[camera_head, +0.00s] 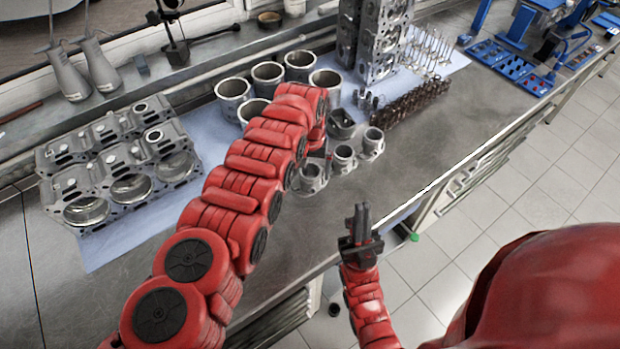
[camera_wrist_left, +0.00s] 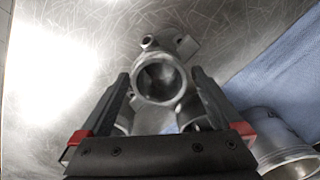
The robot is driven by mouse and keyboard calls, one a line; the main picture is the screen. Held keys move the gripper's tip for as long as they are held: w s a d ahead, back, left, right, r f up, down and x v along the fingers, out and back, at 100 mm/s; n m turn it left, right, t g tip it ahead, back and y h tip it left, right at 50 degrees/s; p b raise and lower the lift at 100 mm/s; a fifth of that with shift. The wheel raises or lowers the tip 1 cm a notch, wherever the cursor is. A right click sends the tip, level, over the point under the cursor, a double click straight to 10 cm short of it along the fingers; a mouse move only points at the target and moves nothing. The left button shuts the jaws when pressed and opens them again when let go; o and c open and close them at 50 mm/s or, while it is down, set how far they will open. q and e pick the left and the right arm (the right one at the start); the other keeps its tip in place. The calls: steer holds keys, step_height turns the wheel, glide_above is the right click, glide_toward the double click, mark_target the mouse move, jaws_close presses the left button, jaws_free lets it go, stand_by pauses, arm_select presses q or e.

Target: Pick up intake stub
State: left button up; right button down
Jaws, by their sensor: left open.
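Grey metal intake stubs stand on the bench near its front edge. One stub (camera_head: 311,176) is at the near left, another (camera_head: 343,158) beside it and a third (camera_head: 371,143) further right. My left gripper (camera_head: 319,148) is low among them, partly hidden by its own red arm. In the left wrist view a stub with a round open mouth (camera_wrist_left: 160,80) shows between the spread fingers of my left gripper (camera_wrist_left: 160,90), without visible grip. Parts of other round pieces show beside the fingers. My right gripper (camera_head: 360,216) is empty in front of the bench, its fingers close together.
Several cylinder liners (camera_head: 268,76) stand behind my left arm. Engine heads (camera_head: 130,188) lie on a blue cloth (camera_head: 112,252) at the left. An engine block (camera_head: 383,35), springs (camera_head: 412,103) and valves stand at the back. Bare bench (camera_head: 440,125) lies to the right.

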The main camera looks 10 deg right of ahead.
arm_select(q)
jaws_close()
stand_by(0.5)
steer(key=shift+r, duration=0.2)
